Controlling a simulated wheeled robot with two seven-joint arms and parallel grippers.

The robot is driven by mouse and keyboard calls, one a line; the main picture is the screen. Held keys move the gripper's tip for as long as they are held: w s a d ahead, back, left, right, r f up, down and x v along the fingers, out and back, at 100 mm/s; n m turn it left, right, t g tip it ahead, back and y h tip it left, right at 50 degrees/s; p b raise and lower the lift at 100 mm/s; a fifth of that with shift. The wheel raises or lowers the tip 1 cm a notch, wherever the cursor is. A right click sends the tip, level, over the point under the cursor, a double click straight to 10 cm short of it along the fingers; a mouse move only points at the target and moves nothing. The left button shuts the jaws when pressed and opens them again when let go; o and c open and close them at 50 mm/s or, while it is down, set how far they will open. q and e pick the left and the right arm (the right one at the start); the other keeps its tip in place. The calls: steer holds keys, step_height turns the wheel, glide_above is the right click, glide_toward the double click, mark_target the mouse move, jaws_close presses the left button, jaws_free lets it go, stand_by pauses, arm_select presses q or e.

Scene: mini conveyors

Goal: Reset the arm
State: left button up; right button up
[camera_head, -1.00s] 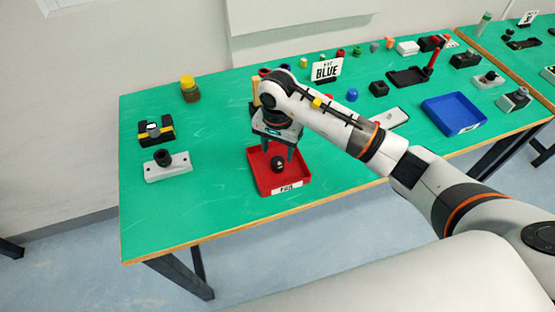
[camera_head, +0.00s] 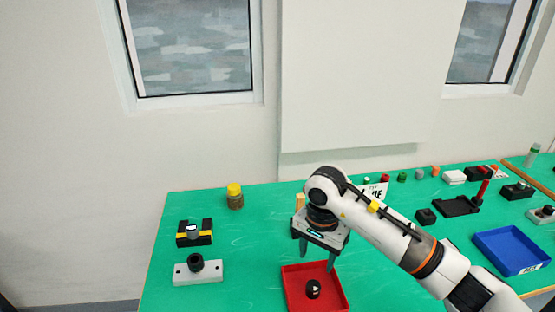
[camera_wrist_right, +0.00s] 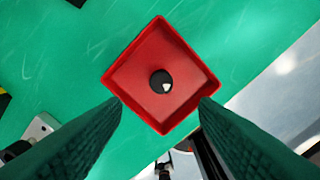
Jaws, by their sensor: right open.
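My right arm reaches in from the right of the head view, with its right gripper (camera_head: 318,258) pointing down. The gripper is open and empty above the red tray (camera_head: 294,284). A round black part (camera_head: 313,289) with a small pale mark lies in the tray, below the fingers and apart from them. In the right wrist view the tray (camera_wrist_right: 128,82) lies beyond the two spread fingers (camera_wrist_right: 160,103), with the black part (camera_wrist_right: 160,82) near its middle. My left gripper is not in view.
A blue tray (camera_head: 510,249) stands at the right of the green table (camera_head: 250,240). Black and grey fixtures (camera_head: 198,272) and a yellow-lidded jar (camera_head: 235,196) stand at the left.

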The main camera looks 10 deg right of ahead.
steer(key=s+a+y, duration=0.4)
steer(key=a+y, duration=0.2)
steer(key=a, duration=0.4)
steer(key=s+a+r+m+t+y, duration=0.2)
steer(key=s+a+r+m+y, duration=0.2)
steer(key=a+r+m+y, duration=0.65)
steer(key=w+d+r+m+t+h, duration=0.1)
steer(key=w+d+r+m+t, duration=0.3)
steer(key=m+t, duration=0.55)
steer(key=w+d+r+m+t+h, duration=0.1)
steer(key=d+r+m+t, duration=0.1)
steer(key=d+m+t, duration=0.8)
steer(key=s+d+f+m+g+h, duration=0.1)
steer(key=d+f+m+g+h, duration=0.3)
steer(key=f+m+h, duration=0.6)
steer(key=s+d+f+m+g+h, duration=0.15)
steer(key=d+f+m+h, duration=0.4)
steer(key=m, duration=0.75)
steer(key=s+d+f+m+g+y, duration=0.1)
steer(key=s+f+m+g, duration=0.3)
steer(key=s+f+g, duration=0.45)
steer(key=s+d+f+m+g, duration=0.2)
steer(key=s+f+m+g, duration=0.25)
steer(key=s, duration=0.75)
step_height(320, 180, down, 26)
steer(key=s+d+f+g, duration=0.2)
steer(key=s+f, duration=1.5)
steer(key=shift+s+d, duration=0.2)
steer(key=shift+d, duration=0.2)
